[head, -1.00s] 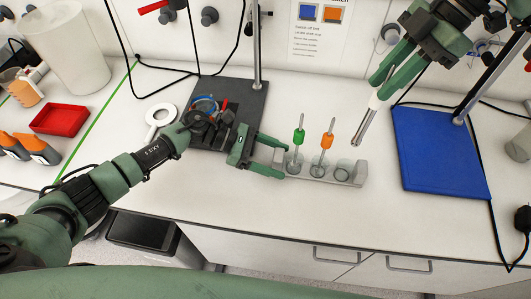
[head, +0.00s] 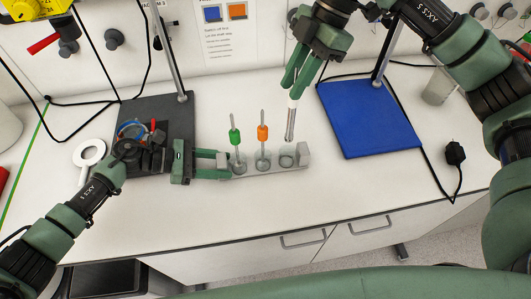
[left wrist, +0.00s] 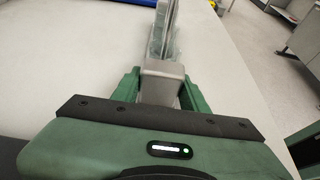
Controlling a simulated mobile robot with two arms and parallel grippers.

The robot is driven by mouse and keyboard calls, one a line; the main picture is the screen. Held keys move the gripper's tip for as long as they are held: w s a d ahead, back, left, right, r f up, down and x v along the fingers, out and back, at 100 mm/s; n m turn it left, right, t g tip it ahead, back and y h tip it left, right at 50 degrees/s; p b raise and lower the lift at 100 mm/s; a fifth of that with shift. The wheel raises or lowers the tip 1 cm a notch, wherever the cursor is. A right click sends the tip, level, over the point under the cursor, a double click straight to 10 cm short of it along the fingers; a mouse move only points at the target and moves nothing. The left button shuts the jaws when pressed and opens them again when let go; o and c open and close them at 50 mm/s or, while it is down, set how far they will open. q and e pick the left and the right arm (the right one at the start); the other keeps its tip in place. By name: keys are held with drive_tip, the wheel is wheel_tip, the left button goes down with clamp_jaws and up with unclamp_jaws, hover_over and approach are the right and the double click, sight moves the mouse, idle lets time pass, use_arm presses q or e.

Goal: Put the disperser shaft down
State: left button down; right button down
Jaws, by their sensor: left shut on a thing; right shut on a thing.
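The disperser shaft (head: 291,123), a slim metallic tube with a white upper part, hangs nearly upright from my right gripper (head: 294,93), which is shut on it. Its lower end is just above the right-hand place of the grey rack (head: 304,155). Shafts with a green collar (head: 235,137) and an orange collar (head: 263,133) stand in the rack's other two places. My left gripper (head: 226,165) is shut on the rack's left end. In the left wrist view the rack's grey end block (left wrist: 163,70) sits between the left fingers (left wrist: 160,92).
A blue plate (head: 368,118) with a stand rod lies right of the rack. A dark stand base (head: 150,108) with tools lies to the left, beside a white ring (head: 89,153). The white bench in front of the rack is clear.

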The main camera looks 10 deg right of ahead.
sight(291, 116)
wheel_tip(291, 116, down, 10)
drive_tip(key=shift+r, duration=0.1)
idle(0.4)
drive_tip(key=shift+f, duration=0.25)
drive_tip(key=c, duration=1.2)
unclamp_jaws()
drive_tip(key=shift+c, duration=0.2)
drive_tip(key=shift+r, duration=0.1)
drive_tip(key=s+v, duration=0.1)
drive_tip(key=v, duration=0.6)
drive_tip(key=shift+w+r, duration=0.35)
drive_tip(key=shift+w, duration=0.15)
drive_tip(key=shift+d, duration=0.15)
use_arm(q)
drive_tip(key=c, duration=0.7)
unclamp_jaws()
